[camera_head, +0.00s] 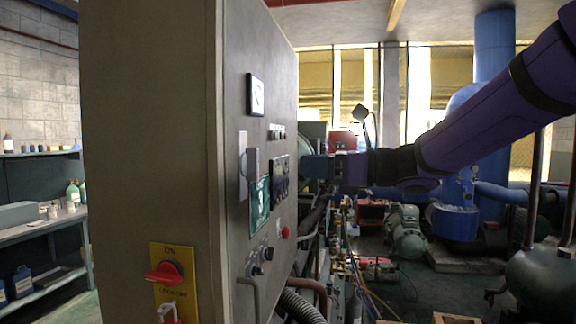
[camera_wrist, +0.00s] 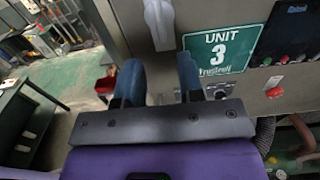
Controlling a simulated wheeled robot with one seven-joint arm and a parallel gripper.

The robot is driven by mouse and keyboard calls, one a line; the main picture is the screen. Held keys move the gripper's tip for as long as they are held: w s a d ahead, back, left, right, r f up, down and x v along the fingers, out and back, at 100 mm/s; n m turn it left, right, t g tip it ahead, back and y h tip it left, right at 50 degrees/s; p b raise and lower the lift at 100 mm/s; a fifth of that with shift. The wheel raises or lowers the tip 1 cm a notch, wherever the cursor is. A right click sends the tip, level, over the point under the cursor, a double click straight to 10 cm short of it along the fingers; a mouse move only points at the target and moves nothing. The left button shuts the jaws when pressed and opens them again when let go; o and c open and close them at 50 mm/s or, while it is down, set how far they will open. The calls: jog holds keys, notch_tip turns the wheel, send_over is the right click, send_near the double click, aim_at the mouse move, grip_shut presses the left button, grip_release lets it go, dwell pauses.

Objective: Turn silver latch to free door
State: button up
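The silver latch (camera_wrist: 159,24) is a pale upright handle on the face of the grey cabinet (camera_wrist: 120,25). In the head view the latch (camera_head: 253,168) stands on a light plate on the cabinet's panel (camera_head: 232,90), seen edge-on. The cabinet door looks shut. My gripper (camera_wrist: 158,64) has two blue fingers spread apart with nothing between them. In the wrist view the latch lies beyond the fingertips, in line with the gap. In the head view my gripper (camera_head: 316,168) is to the right of the panel, apart from the latch.
A green "UNIT 3" sign (camera_wrist: 222,48) is right of the latch. A red button (camera_wrist: 274,88) and small knobs stick out of the panel. A red rotary switch (camera_head: 165,272) is on the cabinet's near side. Pipes and pumps (camera_head: 405,232) fill the floor behind.

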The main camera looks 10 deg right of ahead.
jog(key=x, duration=0.8)
jog(key=shift+a, duration=0.3)
jog(key=shift+w, duration=0.1)
grip_shut()
jog(key=shift+n, duration=2.3)
jog(key=n, duration=0.4)
jog(key=shift+n, duration=0.3)
jog(key=n, duration=0.4)
jog(key=shift+n, duration=0.3)
